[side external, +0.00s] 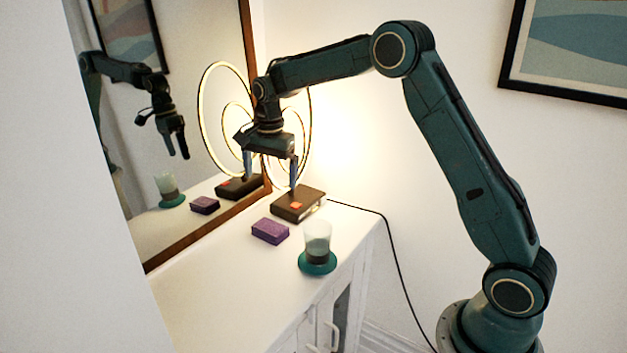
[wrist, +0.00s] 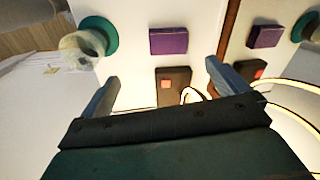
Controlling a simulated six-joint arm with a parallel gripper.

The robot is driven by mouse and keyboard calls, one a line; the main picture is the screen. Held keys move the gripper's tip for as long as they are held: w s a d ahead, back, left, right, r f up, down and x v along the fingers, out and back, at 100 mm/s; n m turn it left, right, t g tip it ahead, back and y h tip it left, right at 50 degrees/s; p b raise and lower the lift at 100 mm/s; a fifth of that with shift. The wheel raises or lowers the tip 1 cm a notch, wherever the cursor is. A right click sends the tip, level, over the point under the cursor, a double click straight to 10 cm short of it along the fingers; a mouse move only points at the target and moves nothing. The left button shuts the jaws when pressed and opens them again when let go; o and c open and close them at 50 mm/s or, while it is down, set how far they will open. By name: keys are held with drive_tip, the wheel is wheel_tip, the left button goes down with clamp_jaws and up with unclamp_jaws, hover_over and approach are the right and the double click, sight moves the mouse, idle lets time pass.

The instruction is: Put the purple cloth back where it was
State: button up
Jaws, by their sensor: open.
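The purple cloth (side external: 270,231) is a small folded block lying flat on the white cabinet top, left of a glass. It also shows in the wrist view (wrist: 168,40), beyond the fingertips. My gripper (side external: 272,181) is open, fingers pointing down, above and around the area of a dark box (side external: 298,205) with a small orange-red patch. In the wrist view the open fingers (wrist: 160,74) have nothing between them at their tips, and the dark box (wrist: 173,88) shows between and below them. My gripper is apart from the cloth.
A glass (side external: 317,240) stands on a teal coaster (side external: 318,264) near the cabinet's front edge. A mirror (side external: 190,120) stands along the left and reflects these things. A glowing ring lamp (side external: 203,105) stands behind the gripper. The cabinet top (side external: 215,280) is clear at the near left.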

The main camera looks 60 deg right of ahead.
drive_tip(key=s+a+r+n+t, duration=0.1)
drive_tip(key=s+a+r+n, duration=0.1)
drive_tip(key=s+r+n, duration=0.35)
drive_tip(key=s+a+r+n+t, duration=0.1)
drive_tip(key=s+a+r+n, duration=0.15)
drive_tip(key=s+r, duration=0.65)
drive_tip(key=s+a+f+n+t, duration=0.1)
drive_tip(key=s+n, duration=0.3)
drive_tip(key=s, duration=0.6)
drive_tip(key=s+a+f+n+t, duration=0.1)
drive_tip(key=s+a+f+n, duration=0.1)
drive_tip(key=s, duration=0.9)
drive_tip(key=shift+s+a+f+n+t, duration=0.2)
drive_tip(key=shift+f+n+t, duration=0.3)
drive_tip(key=shift+n, duration=0.4)
drive_tip(key=shift+f, duration=0.1)
